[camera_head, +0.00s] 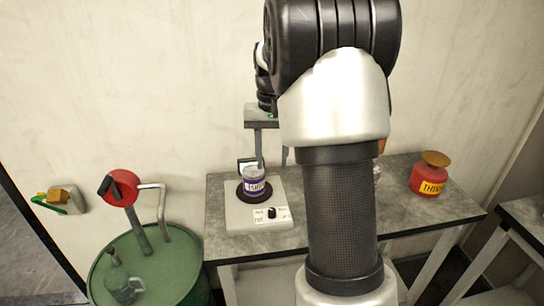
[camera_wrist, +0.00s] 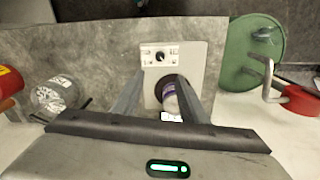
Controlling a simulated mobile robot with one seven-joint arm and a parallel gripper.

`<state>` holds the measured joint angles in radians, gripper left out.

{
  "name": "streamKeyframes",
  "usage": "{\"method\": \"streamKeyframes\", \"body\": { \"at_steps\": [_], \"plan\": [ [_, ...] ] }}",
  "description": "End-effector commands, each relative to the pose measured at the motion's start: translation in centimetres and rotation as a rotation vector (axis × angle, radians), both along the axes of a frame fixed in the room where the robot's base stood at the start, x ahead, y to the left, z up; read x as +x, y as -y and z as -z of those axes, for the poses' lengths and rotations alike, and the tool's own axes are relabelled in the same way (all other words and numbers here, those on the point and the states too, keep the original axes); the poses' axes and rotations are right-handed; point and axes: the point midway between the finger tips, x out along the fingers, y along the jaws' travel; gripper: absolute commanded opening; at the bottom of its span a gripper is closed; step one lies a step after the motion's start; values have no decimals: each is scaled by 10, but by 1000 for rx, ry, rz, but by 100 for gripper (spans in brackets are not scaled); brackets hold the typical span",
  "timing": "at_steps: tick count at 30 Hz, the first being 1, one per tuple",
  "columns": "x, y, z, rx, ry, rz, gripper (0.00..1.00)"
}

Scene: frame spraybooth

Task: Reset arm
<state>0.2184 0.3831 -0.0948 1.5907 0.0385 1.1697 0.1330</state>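My gripper (camera_head: 271,160) hangs from my arm behind and just above a small can (camera_head: 254,183) with a purple and white label. The can stands upright on the dark round plate of a white device (camera_head: 242,217) with a black knob. In the wrist view my gripper (camera_wrist: 160,82) has its two fingers spread apart, with nothing held between them. The can (camera_wrist: 169,90) shows beyond them, between the fingers in the picture, partly hidden by my gripper. My arm hides part of the table in the head view.
The grey table (camera_head: 420,215) carries a red thinner container (camera_head: 429,177) at right. A glass jar (camera_wrist: 57,94) shows in the wrist view. A green drum (camera_head: 165,265) with a red-headed pump (camera_head: 123,187) stands at left. A wall rises behind the table.

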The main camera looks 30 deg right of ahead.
Motion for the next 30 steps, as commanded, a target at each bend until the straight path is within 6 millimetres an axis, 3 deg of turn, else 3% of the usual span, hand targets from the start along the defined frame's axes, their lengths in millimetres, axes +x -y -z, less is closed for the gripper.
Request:
{"method": "streamKeyframes", "body": {
  "at_steps": [14, 17, 19, 23, 27, 30],
  "plan": [
    [0, 0, -1, 0, 1, 0, 40],
    [-3, -4, -10, -1, 12, -8, 40],
    [-10, -12, -26, -5, 34, -26, 40],
    [-41, -41, -71, -15, 107, -90, 40],
    [-90, -77, -115, -31, 205, -183, 40],
    [-127, -99, -136, -47, 276, -249, 40]
  ]
}}
